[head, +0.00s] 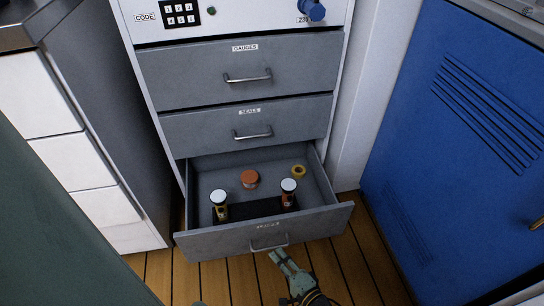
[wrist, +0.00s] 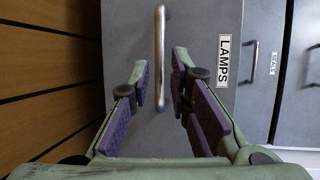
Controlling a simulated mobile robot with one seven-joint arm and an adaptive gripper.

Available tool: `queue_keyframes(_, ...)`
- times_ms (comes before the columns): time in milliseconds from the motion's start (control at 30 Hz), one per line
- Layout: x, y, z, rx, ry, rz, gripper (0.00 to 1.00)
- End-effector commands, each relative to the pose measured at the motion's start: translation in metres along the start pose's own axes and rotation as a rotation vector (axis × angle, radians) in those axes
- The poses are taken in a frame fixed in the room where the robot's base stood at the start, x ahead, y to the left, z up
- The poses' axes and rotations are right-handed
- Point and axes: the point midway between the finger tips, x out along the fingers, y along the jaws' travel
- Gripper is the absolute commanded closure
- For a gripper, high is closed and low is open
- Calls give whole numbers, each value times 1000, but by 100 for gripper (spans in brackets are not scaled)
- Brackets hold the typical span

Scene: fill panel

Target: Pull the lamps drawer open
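The lamps drawer is the bottom drawer of the cabinet; its front (head: 215,244) stands pulled out, and the inside shows in the head view. In the wrist view, its grey front (wrist: 215,25) carries a LAMPS label (wrist: 224,60). Its metal bar handle (head: 269,243) also shows in the wrist view (wrist: 160,50). My gripper (head: 283,262) is at the handle, low in front of the drawer. In the wrist view, the fingers (wrist: 161,85) are open on either side of the bar, with a gap on both sides.
Inside the drawer are two white-capped jars (head: 288,192) at a black holder (head: 255,209), an orange-lidded jar (head: 250,178) and a yellow ring (head: 298,171). The gauges drawer (head: 190,75) and seals drawer (head: 200,130) above are shut. A blue locker (head: 440,150) stands to the right.

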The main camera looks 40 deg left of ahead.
Motion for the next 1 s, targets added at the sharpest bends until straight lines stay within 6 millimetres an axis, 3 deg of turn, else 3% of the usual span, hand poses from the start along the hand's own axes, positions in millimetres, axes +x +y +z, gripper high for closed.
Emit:
queue_keyframes(200,-45,1,0,-1,1,3,82)
queue_keyframes(400,-65,0,0,-1,0,0,82)
queue_keyframes(1000,-67,0,0,-1,0,-1,82)
